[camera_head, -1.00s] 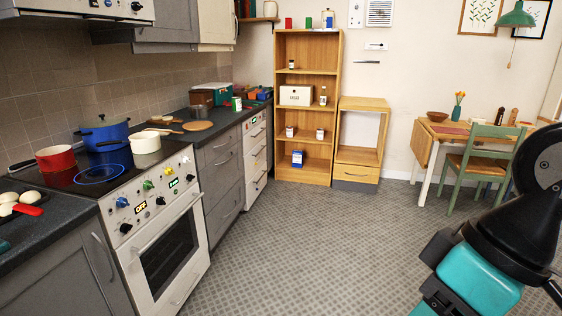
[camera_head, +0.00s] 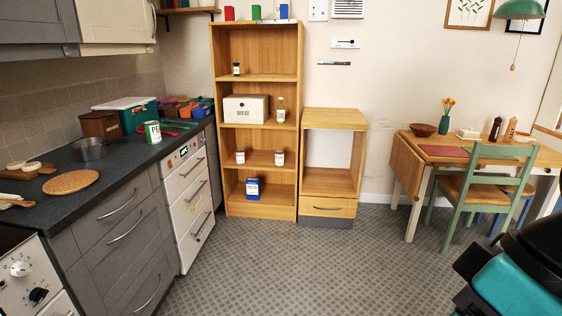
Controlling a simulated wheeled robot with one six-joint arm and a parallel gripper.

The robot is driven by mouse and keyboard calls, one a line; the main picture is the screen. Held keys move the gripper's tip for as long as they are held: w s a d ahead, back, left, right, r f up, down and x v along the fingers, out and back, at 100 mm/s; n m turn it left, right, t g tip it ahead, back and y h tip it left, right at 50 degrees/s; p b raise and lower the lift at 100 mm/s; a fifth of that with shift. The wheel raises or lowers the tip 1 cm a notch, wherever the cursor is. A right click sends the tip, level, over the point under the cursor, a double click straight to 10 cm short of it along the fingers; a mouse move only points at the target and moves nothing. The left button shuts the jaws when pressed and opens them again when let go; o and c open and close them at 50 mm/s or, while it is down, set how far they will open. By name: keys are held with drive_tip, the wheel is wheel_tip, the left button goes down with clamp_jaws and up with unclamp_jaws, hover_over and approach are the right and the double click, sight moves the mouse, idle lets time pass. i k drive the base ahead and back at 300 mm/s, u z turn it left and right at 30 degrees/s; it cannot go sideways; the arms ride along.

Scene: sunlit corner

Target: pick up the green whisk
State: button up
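I cannot make out a green whisk for certain in the head view. Some small green and red items (camera_head: 177,126) lie on the dark counter (camera_head: 118,168) behind the pea can (camera_head: 153,132), too small to identify. My gripper is not in view. Only a teal and black part of my arm shows at the bottom right.
A wooden shelf unit (camera_head: 257,142) and a low open wooden cabinet (camera_head: 330,205) stand against the back wall. A table (camera_head: 450,160) with a green chair (camera_head: 487,185) stands at the right. The patterned floor (camera_head: 310,275) in the middle is clear.

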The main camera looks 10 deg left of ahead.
sight(185, 128)
drive_tip(key=i, duration=2.05)
drive_tip(key=u, duration=0.55)
drive_tip(key=i, duration=2)
drive_tip(key=u, duration=1.15)
drive_tip(key=i, duration=1.4)
drive_tip(key=u, duration=0.55)
